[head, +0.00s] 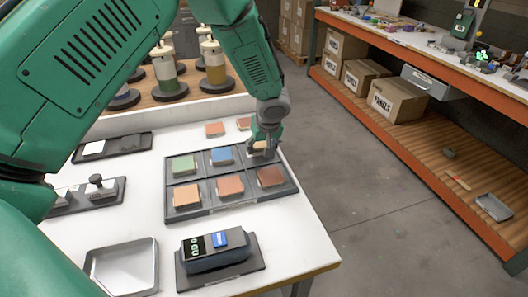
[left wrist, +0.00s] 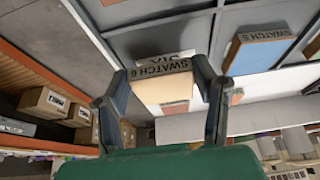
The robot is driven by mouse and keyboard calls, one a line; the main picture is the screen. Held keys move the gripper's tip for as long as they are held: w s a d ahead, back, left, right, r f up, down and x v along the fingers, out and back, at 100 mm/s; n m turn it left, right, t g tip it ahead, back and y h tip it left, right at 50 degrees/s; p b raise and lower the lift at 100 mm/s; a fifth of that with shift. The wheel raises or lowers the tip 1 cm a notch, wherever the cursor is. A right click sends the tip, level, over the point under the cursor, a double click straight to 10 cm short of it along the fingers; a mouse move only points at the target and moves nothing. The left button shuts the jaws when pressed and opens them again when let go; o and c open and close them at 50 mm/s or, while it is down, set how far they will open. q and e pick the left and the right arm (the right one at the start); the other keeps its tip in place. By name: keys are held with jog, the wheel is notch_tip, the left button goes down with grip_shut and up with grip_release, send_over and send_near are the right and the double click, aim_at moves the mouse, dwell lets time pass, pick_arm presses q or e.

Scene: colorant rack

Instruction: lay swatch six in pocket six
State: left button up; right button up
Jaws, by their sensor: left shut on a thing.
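My left gripper (head: 264,146) is shut on swatch six (left wrist: 164,88), a pale cream block whose dark edge reads "SWATCH 6" in the left wrist view. The fingers (left wrist: 162,98) grip it from both sides. The gripper is at the back right pocket of the dark six-pocket tray (head: 243,203). I cannot tell whether the swatch touches the pocket floor. Green (head: 184,166), blue (head: 222,156), orange (head: 186,196), darker orange (head: 230,186) and brown (head: 271,176) swatches lie in the other pockets. My right gripper is not in view.
A colour meter (head: 215,250) stands in front of the tray. An empty metal tray (head: 122,268) is at the front left. Two loose swatches (head: 215,129) lie behind the pocket tray. Bottles (head: 163,72) stand at the back. The table's right edge is close to the tray.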

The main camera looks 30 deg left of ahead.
aim_at(260, 148)
pick_arm(q)
jog(key=f, duration=0.1)
jog(key=a+f, duration=0.1)
jog(key=f, duration=0.1)
jog(key=shift+a, duration=0.25)
jog(key=o, duration=0.7)
jog(key=shift+d, duration=0.15)
jog(key=o, duration=0.3)
jog(key=shift+d+r, duration=0.1)
jog(key=shift+d, duration=0.15)
jog(key=shift+o, duration=0.2)
jog(key=shift+d+r, duration=0.15)
jog(key=shift+d, duration=0.2)
jog(key=shift+a+r, duration=0.1)
jog(key=shift+a, duration=0.05)
jog(key=shift+s+r, duration=0.1)
jog(key=shift+r, duration=0.25)
jog(key=v, duration=1)
jog(key=shift+r, duration=0.35)
jog(key=shift+s, duration=0.1)
